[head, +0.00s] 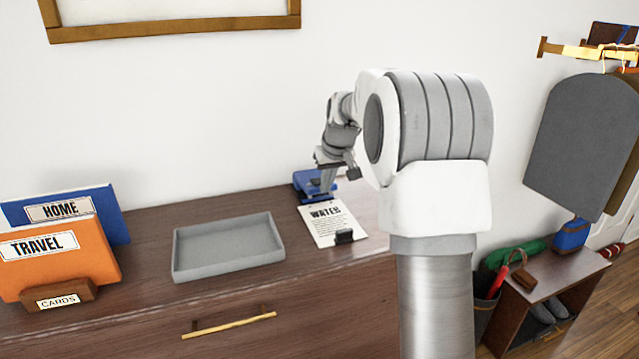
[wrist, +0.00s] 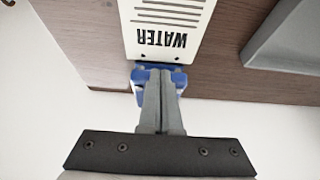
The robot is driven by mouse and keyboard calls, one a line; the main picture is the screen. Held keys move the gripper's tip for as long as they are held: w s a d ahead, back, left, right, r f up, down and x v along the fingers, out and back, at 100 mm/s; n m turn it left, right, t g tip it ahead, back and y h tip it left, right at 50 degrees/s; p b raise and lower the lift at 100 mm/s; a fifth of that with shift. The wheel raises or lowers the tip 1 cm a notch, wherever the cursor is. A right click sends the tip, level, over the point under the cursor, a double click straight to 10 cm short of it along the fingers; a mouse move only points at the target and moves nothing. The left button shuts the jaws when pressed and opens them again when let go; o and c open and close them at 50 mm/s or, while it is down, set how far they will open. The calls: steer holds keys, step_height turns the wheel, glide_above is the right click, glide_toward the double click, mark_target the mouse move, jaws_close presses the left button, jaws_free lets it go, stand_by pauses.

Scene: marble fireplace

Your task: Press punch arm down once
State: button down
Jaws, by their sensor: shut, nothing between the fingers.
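A blue hole punch (head: 307,183) stands at the back of the dresser top, near the wall. A white paper headed WATER (head: 327,222) lies in front of it, its far edge at the punch. A dark clip sits on the paper's near edge. My gripper (head: 327,190) points down at the punch with its fingers together and empty. In the wrist view, the fingertips (wrist: 158,78) overlap the blue punch (wrist: 139,75) and hide most of it. I cannot tell whether they touch it. The paper (wrist: 170,28) shows two dark holes near its WATER edge.
A grey tray (head: 228,258) lies left of the paper. An orange TRAVEL folder (head: 62,262) and a blue HOME folder (head: 108,208) stand in a CARDS holder at far left. A low shelf with shoes is at right. The dresser top (head: 150,215) is clear behind the tray.

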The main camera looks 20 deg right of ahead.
steer(key=v, duration=1.7)
steer(key=shift+r, duration=0.2)
steer(key=s+a+f, duration=0.1)
steer(key=s+a, duration=0.4)
steer(key=s, duration=0.3)
steer(key=s+a+f, duration=0.1)
steer(key=s+a, duration=0.3)
steer(key=s, duration=0.4)
steer(key=s+a+f, duration=0.4)
steer(key=s+f, duration=0.5)
steer(key=s, duration=0.5)
steer(key=shift+s+a+f, duration=0.15)
steer(key=shift+f, duration=0.25)
